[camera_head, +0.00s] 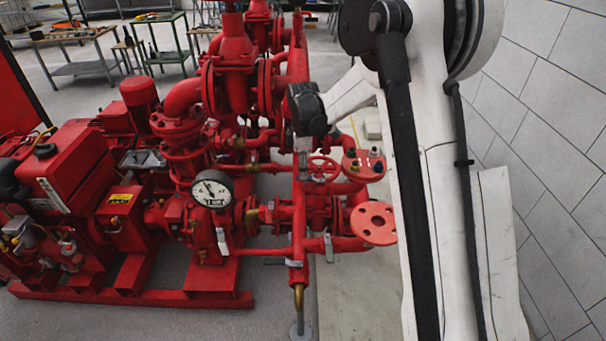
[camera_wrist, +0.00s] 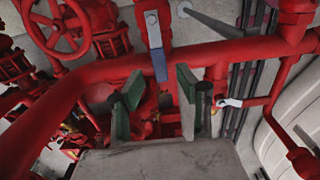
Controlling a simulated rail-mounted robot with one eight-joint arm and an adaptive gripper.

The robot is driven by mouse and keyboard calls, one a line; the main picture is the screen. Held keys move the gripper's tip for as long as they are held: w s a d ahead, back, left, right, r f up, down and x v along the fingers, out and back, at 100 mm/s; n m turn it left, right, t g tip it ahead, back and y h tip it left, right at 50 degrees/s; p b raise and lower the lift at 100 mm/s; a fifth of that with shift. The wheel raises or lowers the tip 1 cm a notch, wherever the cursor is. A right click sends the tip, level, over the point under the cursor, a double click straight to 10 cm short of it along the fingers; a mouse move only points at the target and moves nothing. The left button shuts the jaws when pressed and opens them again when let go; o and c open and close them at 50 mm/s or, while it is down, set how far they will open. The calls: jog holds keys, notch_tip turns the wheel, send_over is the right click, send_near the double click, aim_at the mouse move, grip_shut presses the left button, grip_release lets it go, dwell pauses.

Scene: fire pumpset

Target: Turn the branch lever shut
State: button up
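In the wrist view, a flat grey lever (camera_wrist: 155,45) with a bolt at its far end lies across the red pipe. Its near end points toward the gap between my fingers. A second, smaller pale lever (camera_wrist: 232,102) sits on a thin red pipe to the right. No label shows which is the branch lever. My gripper (camera_wrist: 155,85) is open, its green-padded fingers apart with nothing held between them. I cannot tell whether they touch the grey lever. In the head view my dark wrist (camera_head: 307,108) is above the red pipework, and the fingertips are hard to make out.
A red handwheel (camera_head: 323,168) and round flanges (camera_head: 374,223) crowd the pipework. A pressure gauge (camera_head: 212,189) stands to the left, beside the red pump set. The handwheel (camera_wrist: 56,30) is at upper left in the wrist view. A tiled wall (camera_head: 548,110) is at right.

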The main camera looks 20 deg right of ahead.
jog(key=shift+f, duration=1.15)
jog(key=shift+c, duration=0.5)
grip_shut()
